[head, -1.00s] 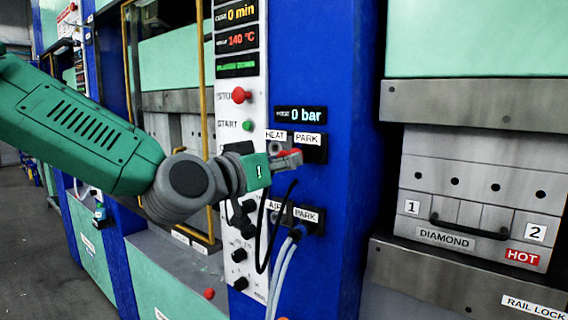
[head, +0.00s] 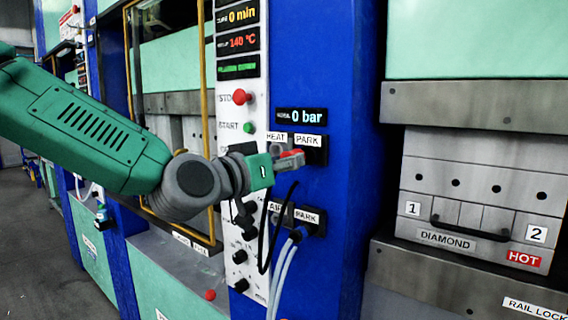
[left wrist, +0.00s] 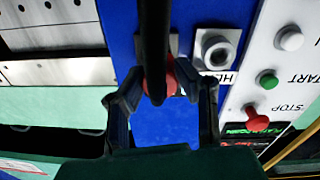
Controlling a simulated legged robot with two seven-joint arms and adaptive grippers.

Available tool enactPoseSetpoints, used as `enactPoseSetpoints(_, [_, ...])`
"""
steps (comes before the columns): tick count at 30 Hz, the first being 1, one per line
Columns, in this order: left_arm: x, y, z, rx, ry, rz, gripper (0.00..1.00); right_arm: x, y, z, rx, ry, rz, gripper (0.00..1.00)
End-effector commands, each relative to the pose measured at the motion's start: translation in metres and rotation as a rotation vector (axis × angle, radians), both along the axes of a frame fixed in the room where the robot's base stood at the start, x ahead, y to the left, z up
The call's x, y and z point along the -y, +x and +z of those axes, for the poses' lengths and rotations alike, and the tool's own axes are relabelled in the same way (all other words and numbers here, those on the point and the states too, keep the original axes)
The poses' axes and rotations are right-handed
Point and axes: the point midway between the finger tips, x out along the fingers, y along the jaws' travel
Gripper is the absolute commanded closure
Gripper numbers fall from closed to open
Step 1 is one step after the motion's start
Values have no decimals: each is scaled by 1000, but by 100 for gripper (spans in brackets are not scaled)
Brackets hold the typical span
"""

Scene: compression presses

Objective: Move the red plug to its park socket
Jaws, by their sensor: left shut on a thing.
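The red plug (head: 291,154) is held between the fingertips of my left gripper (head: 290,161), in front of the HEAT and PARK sockets on the blue column. In the left wrist view the red plug (left wrist: 165,80) sits between the two fingers of my shut left gripper (left wrist: 165,92), with a black cable (left wrist: 154,40) running from it. The HEAT socket (left wrist: 215,50) shows there as an empty grey ring. The PARK socket plate (head: 319,151) lies under its label, partly hidden by the gripper; the cable covers part of it in the wrist view. Contact cannot be told. My right gripper is out of view.
The black cable (head: 267,230) loops under my gripper. A control panel (head: 241,185) with red STOP and green START buttons is to the left. A HOT-marked press (head: 470,200) stands right.

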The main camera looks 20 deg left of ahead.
Motion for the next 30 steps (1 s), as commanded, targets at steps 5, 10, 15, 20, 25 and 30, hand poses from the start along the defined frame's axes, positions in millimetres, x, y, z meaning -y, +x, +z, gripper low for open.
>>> enactPoseSetpoints(5, [-3,-4,0,2,-1,0,100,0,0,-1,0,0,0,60])
enactPoseSetpoints(10, [-3,-5,0,1,-1,0,100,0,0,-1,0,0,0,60])
enactPoseSetpoints(15, [-3,-5,0,1,-1,0,100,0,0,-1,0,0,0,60])
enactPoseSetpoints(20, [-3,-5,0,1,-1,0,100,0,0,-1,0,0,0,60])
enactPoseSetpoints(25, [0,-6,1,2,5,-2,100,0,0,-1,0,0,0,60])
enactPoseSetpoints(30, [4,-8,2,6,17,-7,100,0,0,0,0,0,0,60])
